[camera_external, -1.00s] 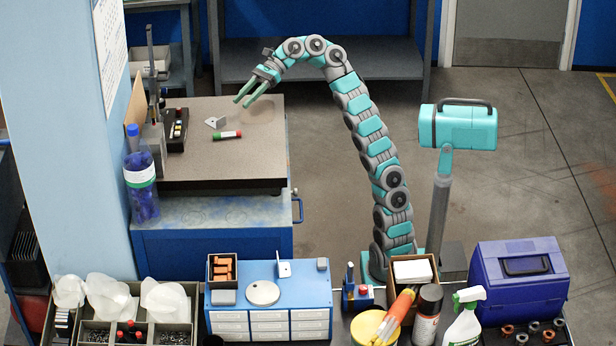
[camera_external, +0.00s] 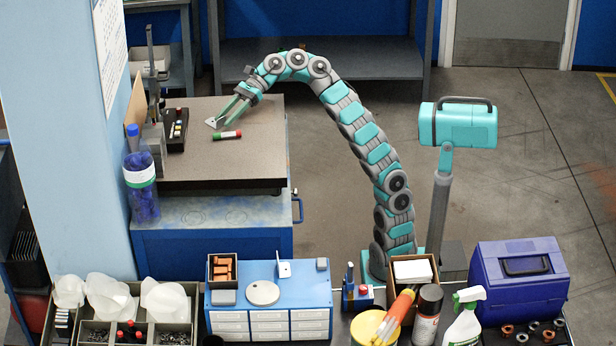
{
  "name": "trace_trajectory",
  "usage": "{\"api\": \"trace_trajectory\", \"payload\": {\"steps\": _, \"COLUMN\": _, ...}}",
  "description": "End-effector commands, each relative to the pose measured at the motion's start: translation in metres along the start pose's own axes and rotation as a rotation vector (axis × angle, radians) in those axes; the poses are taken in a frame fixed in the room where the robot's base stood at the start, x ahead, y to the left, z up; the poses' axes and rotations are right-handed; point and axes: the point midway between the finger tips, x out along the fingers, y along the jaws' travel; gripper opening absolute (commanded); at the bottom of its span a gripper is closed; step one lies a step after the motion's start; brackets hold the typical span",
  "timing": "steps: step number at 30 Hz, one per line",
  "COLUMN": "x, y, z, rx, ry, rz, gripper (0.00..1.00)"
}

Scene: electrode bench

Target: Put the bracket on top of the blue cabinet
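A small pale metal bracket (camera_external: 212,122) lies on the brown top of the bench at the back left. My gripper (camera_external: 223,121) points down and to the left at the bracket's right side. Its two green fingers look apart. They partly cover the bracket, and I cannot tell whether they touch it. A blue cabinet (camera_external: 300,292) with white drawer fronts stands in the foreground. On its top are a round pale disc (camera_external: 263,292), a small white upright piece (camera_external: 284,269), a grey block and a box of orange pieces (camera_external: 222,268).
A red, white and green marker (camera_external: 227,135) lies just below the gripper. A teal lamp-like device (camera_external: 458,125) on a post stands to the right of my arm.

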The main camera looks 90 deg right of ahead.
Motion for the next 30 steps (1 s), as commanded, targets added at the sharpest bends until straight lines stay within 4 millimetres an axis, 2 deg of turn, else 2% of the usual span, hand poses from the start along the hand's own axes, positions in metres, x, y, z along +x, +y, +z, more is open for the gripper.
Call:
{"api": "trace_trajectory", "payload": {"steps": 1, "x": -0.0001, "y": 0.0000, "z": 0.0000, "rx": 0.000, "ry": 0.000, "rz": 0.000, "gripper": 0.35}}
{"api": "trace_trajectory", "payload": {"steps": 9, "x": -0.0002, "y": -0.0001, "z": -0.0001, "rx": 0.000, "ry": 0.000, "rz": 0.000, "gripper": 0.05}}
{"api": "trace_trajectory", "payload": {"steps": 11, "x": -0.0002, "y": -0.0001, "z": -0.0001, "rx": 0.000, "ry": 0.000, "rz": 0.000, "gripper": 0.00}}
{"api": "trace_trajectory", "payload": {"steps": 30, "x": -0.0002, "y": 0.0000, "z": 0.0000, "rx": 0.000, "ry": 0.000, "rz": 0.000, "gripper": 0.00}}
